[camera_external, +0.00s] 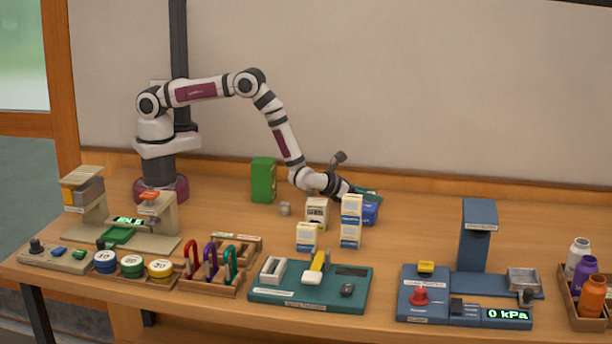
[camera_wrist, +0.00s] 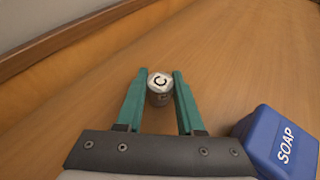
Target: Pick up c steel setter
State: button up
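The steel setter (camera_wrist: 160,88) is a small grey cylinder with a black letter C on its pale top. In the wrist view it stands upright on the wooden table, at the tips of my gripper. My gripper (camera_wrist: 160,80) is open, with one teal finger on each side of the setter and a narrow gap beside it. In the external view my gripper (camera_external: 369,195) is low over the back of the table, and I cannot make out the C setter there. A small grey cylinder (camera_external: 285,208) stands farther left; its marking is too small to read.
A blue SOAP box (camera_wrist: 279,144) stands close to the right finger; it also shows in the external view (camera_external: 370,213). White cartons (camera_external: 351,222) stand in front of my gripper. A green container (camera_external: 263,180) stands to the left. The table behind the setter is clear.

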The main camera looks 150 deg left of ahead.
grip_shut()
jog(key=shift+r, duration=0.1)
